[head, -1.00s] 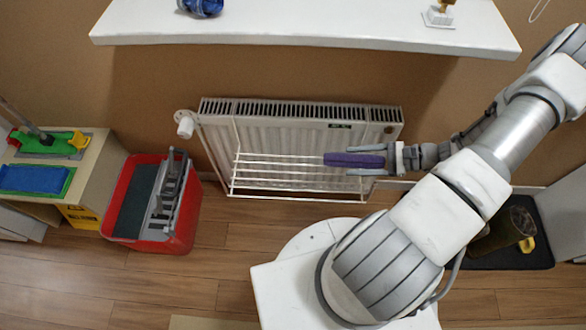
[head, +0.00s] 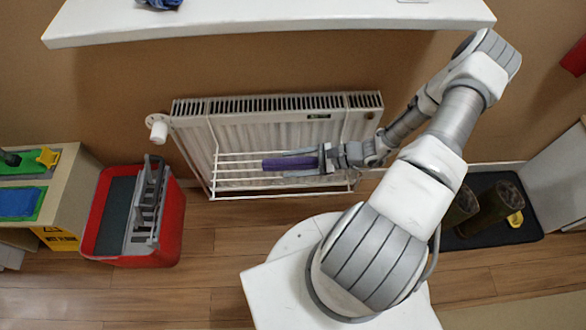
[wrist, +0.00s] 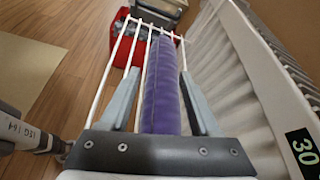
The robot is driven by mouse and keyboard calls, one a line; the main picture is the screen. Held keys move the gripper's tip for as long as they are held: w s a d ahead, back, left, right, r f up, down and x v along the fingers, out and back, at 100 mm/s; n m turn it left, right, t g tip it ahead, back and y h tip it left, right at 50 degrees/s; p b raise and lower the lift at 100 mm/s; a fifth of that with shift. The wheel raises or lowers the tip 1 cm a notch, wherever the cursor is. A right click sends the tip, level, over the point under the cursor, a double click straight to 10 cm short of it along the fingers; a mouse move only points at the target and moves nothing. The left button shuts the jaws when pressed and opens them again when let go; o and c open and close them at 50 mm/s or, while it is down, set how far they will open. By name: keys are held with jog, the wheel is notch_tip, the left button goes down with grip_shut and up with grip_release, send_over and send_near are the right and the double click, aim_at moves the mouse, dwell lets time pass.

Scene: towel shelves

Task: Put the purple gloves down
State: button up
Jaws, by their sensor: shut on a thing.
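The purple gloves (head: 290,163) show as one narrow purple bundle between the fingers of my gripper (head: 318,160). In the wrist view the bundle (wrist: 161,85) runs lengthwise between the two grey fingers of my gripper (wrist: 163,90). My gripper is shut on it. The white wire drying rack (head: 235,171) hangs at the front of the radiator. The gloves are over the rack's bars in both views; I cannot tell whether they touch them. The gloves' far end reaches towards the rack's far end in the wrist view.
The white radiator (head: 270,125) stands against the wall right behind the rack. A white shelf (head: 270,22) juts out above. A red mop bucket (head: 172,235) stands on the floor at left. Boots (head: 490,208) stand on a dark mat at right.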

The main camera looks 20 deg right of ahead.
aim_at(293, 169)
jog(key=shift+f+b, duration=0.3)
jog(key=shift+f, duration=1.05)
jog(key=shift+f, duration=0.2)
jog(key=o, duration=1.4)
jog(key=shift+o, duration=0.2)
jog(key=shift+s+r, duration=0.1)
jog(key=shift+r, duration=0.2)
jog(key=p+v, duration=0.2)
jog(key=v, duration=1)
